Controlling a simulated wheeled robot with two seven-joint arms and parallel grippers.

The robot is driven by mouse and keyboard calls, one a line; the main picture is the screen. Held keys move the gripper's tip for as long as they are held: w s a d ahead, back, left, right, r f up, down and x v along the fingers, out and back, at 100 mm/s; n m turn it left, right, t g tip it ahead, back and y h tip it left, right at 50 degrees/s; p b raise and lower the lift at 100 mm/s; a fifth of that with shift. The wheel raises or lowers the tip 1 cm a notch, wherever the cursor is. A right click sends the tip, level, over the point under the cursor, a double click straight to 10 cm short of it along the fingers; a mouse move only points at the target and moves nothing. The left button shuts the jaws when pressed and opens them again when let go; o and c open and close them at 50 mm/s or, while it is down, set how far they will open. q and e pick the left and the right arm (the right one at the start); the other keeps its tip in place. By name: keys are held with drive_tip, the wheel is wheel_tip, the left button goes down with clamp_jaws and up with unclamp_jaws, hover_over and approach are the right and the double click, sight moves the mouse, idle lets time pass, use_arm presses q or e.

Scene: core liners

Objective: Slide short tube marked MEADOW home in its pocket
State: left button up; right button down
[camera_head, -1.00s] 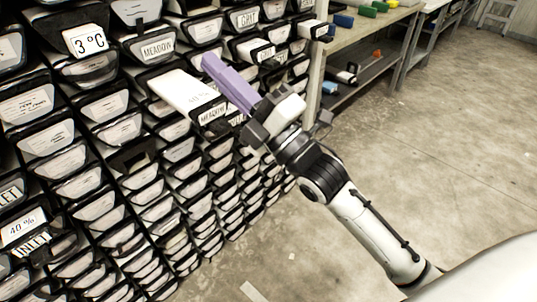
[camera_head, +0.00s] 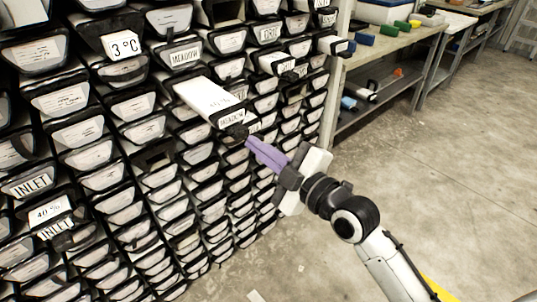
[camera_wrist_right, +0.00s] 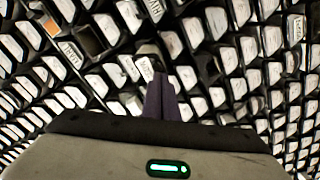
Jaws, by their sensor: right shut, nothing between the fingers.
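The short tube marked MEADOW (camera_head: 205,98) is a white box-like liner that sticks well out of its pocket in the rack. Its outer end has a dark rim and a MEADOW label (camera_head: 232,119). My right gripper (camera_head: 250,143) has purple fingers, shut and empty. Its fingertips are at the lower right of the tube's outer end; whether they touch it I cannot tell. In the right wrist view the shut fingers (camera_wrist_right: 158,82) point at the rack, beside a white labelled end (camera_wrist_right: 145,68) that looks like this tube's. My left gripper is not in view.
The rack is filled with white tube ends in dark pockets. Another MEADOW label (camera_head: 184,57) is above the tube, and a 3 °C card (camera_head: 123,45) is at upper left. A few other tubes stick out at upper right.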

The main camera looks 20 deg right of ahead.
drive_tip(key=shift+w+a, duration=0.3)
drive_tip(key=shift+w, duration=0.3)
drive_tip(key=shift+w+a, duration=0.1)
drive_tip(key=shift+w, duration=0.25)
